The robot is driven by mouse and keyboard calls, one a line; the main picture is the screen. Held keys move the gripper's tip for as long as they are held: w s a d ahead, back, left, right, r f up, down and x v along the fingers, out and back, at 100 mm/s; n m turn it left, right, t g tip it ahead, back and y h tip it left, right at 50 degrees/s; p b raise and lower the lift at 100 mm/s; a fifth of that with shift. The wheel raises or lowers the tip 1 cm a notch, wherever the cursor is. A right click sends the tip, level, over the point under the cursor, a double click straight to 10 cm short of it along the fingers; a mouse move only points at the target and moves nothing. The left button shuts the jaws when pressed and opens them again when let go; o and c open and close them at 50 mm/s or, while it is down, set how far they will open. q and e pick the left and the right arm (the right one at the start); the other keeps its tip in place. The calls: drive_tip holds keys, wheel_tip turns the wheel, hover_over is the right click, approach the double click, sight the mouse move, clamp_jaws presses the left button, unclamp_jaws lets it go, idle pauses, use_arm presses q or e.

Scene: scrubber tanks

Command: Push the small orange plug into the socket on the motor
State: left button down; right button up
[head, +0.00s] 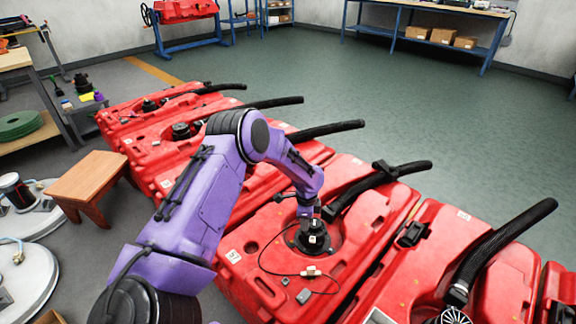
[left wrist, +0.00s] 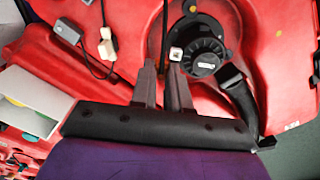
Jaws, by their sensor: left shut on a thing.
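The black round motor (left wrist: 205,52) sits in the red tank top, and in the head view it (head: 311,239) stands below my left gripper (head: 311,212). A small white square part with a dark centre (left wrist: 176,54) shows at the motor's edge, by the tip of my right-hand finger. My left gripper (left wrist: 163,78) is close to the motor, its grey fingers nearly together on something narrow. A thin dark cable-like strip (left wrist: 163,35) runs down between the fingertips. I cannot make out the orange plug; the held thing is mostly hidden. My right gripper is out of view.
A white connector (left wrist: 107,45) on a black cable and a small grey block (left wrist: 67,30) lie on the tank. A thick black hose (left wrist: 237,97) runs beside the motor. More red tanks (head: 455,240) with hoses stand in the row. A wooden stool (head: 90,182) stands left.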

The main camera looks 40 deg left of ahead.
use_arm(q)
drive_tip(key=shift+w+d, duration=0.15)
drive_tip(key=w+b, duration=0.3)
drive_tip(key=w, duration=0.2)
drive_tip(key=shift+d+f+b, duration=0.15)
drive_tip(key=shift+f+b, duration=3.2)
drive_tip(key=shift+f, duration=1.55)
